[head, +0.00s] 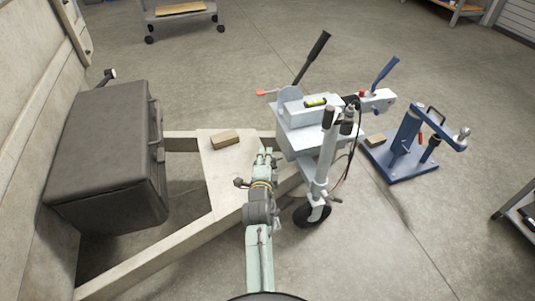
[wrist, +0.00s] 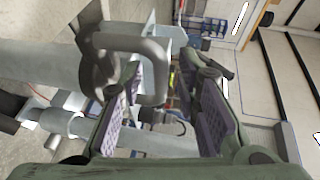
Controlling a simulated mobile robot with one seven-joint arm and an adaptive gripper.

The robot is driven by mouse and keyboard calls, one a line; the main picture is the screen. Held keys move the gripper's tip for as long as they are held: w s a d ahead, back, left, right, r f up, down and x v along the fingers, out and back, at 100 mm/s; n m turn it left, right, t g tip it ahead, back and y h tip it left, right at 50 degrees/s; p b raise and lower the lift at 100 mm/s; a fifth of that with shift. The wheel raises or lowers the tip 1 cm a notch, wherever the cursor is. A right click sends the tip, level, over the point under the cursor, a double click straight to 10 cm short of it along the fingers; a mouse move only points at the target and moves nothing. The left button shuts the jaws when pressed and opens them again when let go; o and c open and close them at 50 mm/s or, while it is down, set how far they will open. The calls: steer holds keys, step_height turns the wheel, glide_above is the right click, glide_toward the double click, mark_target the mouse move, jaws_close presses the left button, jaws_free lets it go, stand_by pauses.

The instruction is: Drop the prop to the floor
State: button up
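A grey tubular prop leg with a small wheel, the likeliest prop, stands at the front of the trailer frame (head: 187,237) in the head view. Its tube (head: 322,165) is upright and its dark wheel (head: 312,214) is low down; I cannot tell whether it touches the floor. My gripper (head: 267,153) is just left of this leg, above the frame's plate. In the wrist view my gripper (wrist: 168,100) has its two padded fingers apart. A grey bent handle (wrist: 155,70) shows at and between the fingers, with a thick grey tube (wrist: 35,68) at left. I cannot tell whether they touch it.
A dark box (head: 105,150) sits on the frame at left. A wood block (head: 226,140) lies on the plate (head: 225,180). A coupling head with levers (head: 310,110) stands beyond the leg. A blue stand (head: 402,165) is at right. Floor (head: 370,250) is open at front right.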

steer(key=shift+c, duration=0.2)
jaws_close()
stand_by(0.3)
stand_by(0.5)
